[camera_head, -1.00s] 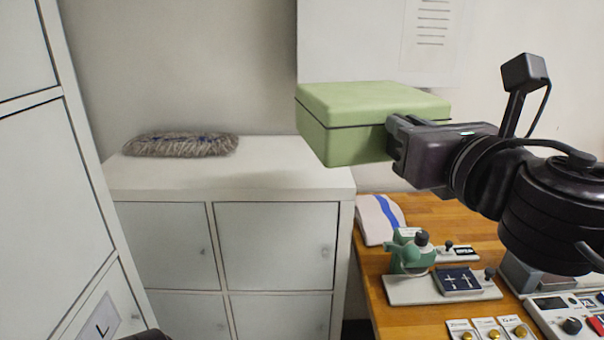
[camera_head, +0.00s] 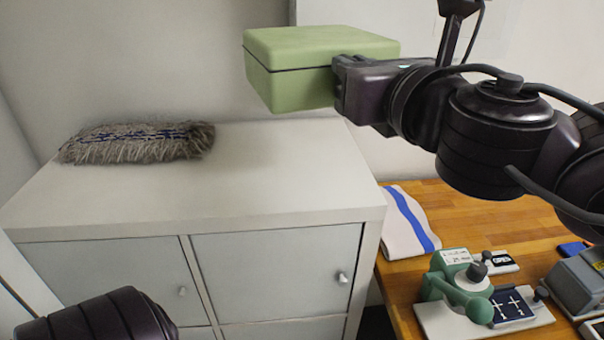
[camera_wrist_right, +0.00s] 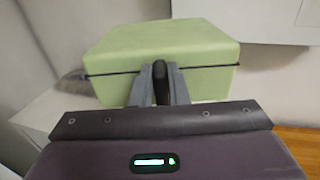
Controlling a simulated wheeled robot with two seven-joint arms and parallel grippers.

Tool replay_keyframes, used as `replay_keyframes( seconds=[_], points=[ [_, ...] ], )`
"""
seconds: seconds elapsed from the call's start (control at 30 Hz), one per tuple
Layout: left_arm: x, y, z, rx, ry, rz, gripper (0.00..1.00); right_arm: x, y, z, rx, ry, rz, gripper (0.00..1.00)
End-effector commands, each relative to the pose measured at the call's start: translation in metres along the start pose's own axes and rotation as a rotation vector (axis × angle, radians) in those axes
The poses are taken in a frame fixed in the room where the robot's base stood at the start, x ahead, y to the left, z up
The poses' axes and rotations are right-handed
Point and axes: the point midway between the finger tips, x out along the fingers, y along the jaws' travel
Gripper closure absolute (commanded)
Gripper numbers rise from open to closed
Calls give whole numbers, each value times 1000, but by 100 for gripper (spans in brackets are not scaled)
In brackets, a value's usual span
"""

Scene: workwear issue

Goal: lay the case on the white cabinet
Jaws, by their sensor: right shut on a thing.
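The green case (camera_head: 305,75) is a closed box with a dark seam, held up in the air above the back right part of the white cabinet (camera_head: 200,205). My right gripper (camera_head: 345,88) is shut on the near right side of the case. In the right wrist view the case (camera_wrist_right: 165,60) sits level in front of the jaws (camera_wrist_right: 160,85), which grip its near side. The white cabinet has a flat top and grey doors with small knobs. A dark part of my left arm shows at the bottom left; its gripper is out of view.
A shaggy grey-brown mop pad (camera_head: 138,142) lies on the back left of the cabinet top. The rest of the top is bare. A wooden bench (camera_head: 470,225) on the right holds a folded cloth (camera_head: 410,222) with a blue stripe and a green device (camera_head: 455,285).

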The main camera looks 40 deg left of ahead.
Motion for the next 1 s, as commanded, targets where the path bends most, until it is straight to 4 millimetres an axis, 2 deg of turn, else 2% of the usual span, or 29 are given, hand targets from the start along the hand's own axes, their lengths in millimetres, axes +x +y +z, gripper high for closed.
replay_keyframes(
  seconds=[0.07, 0.17, 0.27, 0.6, 0.7, 1.0],
  points=[
    [0, 1, 0, 0, -1, 2, 64, 0, 0, 1, 1, -3, 0, 100],
    [-1, 1, 0, 0, -1, 2, 64, 0, -1, -10, 2, 0, -1, 100],
    [-3, 1, 0, 0, 0, 1, 64, -1, -1, -31, 5, 2, -1, 100],
    [-9, 1, -1, 0, 0, 1, 64, -1, -1, -121, 5, 2, -2, 100],
    [-10, 1, -1, 0, 0, 1, 64, -1, 0, -140, 3, 0, 0, 100],
    [-14, 1, -1, 0, 0, 2, 64, -1, 0, -172, 3, 0, 0, 100]
  ],
)
